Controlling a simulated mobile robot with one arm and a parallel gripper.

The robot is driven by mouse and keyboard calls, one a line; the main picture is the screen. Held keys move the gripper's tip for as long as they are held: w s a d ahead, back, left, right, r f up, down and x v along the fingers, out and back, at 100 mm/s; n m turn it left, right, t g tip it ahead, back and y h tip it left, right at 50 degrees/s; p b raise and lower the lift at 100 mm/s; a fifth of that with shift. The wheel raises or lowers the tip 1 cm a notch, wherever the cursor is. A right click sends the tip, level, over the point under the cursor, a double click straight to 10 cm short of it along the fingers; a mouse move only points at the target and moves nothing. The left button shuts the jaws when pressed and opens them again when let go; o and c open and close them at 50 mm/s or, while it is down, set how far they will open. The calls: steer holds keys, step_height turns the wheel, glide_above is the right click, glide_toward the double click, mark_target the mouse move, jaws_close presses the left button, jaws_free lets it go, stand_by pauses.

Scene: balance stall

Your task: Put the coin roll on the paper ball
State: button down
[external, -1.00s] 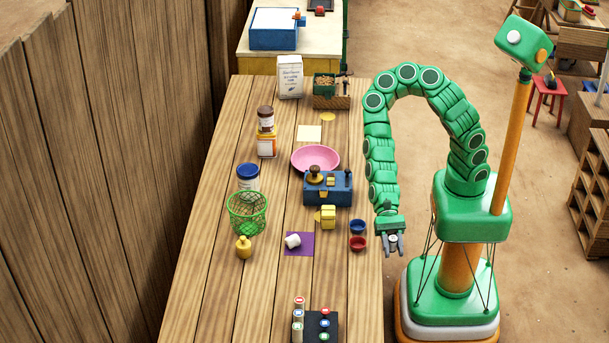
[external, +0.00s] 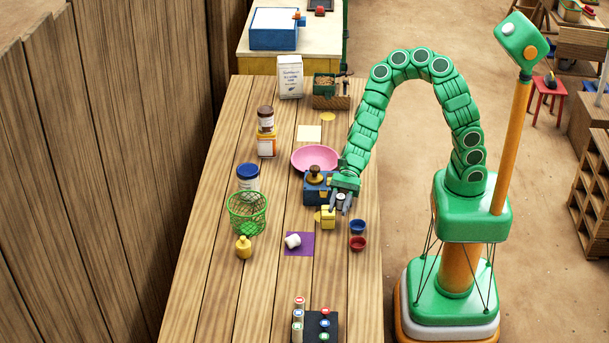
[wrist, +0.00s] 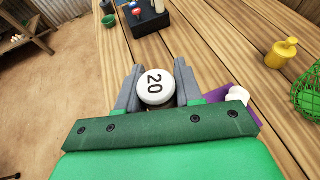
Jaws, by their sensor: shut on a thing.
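My gripper (external: 341,205) is shut on the coin roll (wrist: 155,87), a white cylinder whose round end reads "20" in the wrist view. The gripper is above the right part of the table, near the yellow block-like thing. A white lump, which looks like the paper ball (external: 292,240), rests on a purple square (external: 306,248), left of and nearer the camera than my gripper. In the wrist view the paper ball (wrist: 237,95) is partly hidden behind the gripper's right side.
A yellow block-like thing (external: 328,220) and blue (external: 357,226) and red cups (external: 357,243) stand near the gripper. A blue box (external: 315,190) and pink bowl (external: 315,158) are behind.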

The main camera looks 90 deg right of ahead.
steer(key=w+d+r+m+t, duration=0.1)
steer(key=w+d, duration=0.2)
steer(key=d, duration=0.1)
glide_above(290, 239)
steer(key=s, duration=0.1)
steer(key=f, duration=0.8)
steer(key=shift+d, duration=0.3)
steer(key=shift+w+a+f, duration=0.2)
steer(key=shift+w+f, duration=0.15)
steer(key=shift+f, duration=0.3)
steer(key=shift+w+a+f, duration=0.1)
steer(key=shift+w+f, duration=0.1)
steer(key=shift+f, duration=1.5)
steer(key=shift+f, duration=0.15)
steer(key=c, duration=0.7)
jaws_free()
steer(key=shift+c, duration=0.2)
